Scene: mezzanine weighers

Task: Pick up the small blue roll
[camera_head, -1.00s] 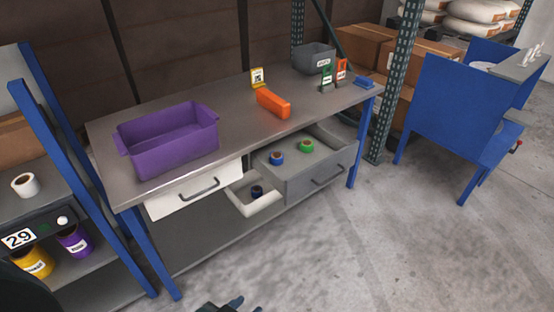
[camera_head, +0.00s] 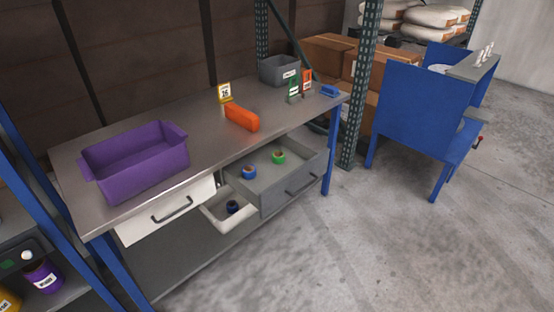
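A blue roll (camera_head: 249,172) lies in the open grey drawer (camera_head: 290,191) under the workbench, to the left of a green roll (camera_head: 278,157). A second, darker blue roll (camera_head: 233,207) sits in a white open tray (camera_head: 214,223) lower down, below and left of the grey drawer. This darker roll looks slightly smaller, but the difference in distance makes this hard to judge. Neither of my grippers shows in the head view.
The workbench top (camera_head: 190,125) carries a purple bin (camera_head: 135,165), an orange object (camera_head: 242,117), a grey bin (camera_head: 280,70) and small signs. A white drawer (camera_head: 165,212) is at the left. A blue-sided stand (camera_head: 420,110) is at the right. The floor in front is clear.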

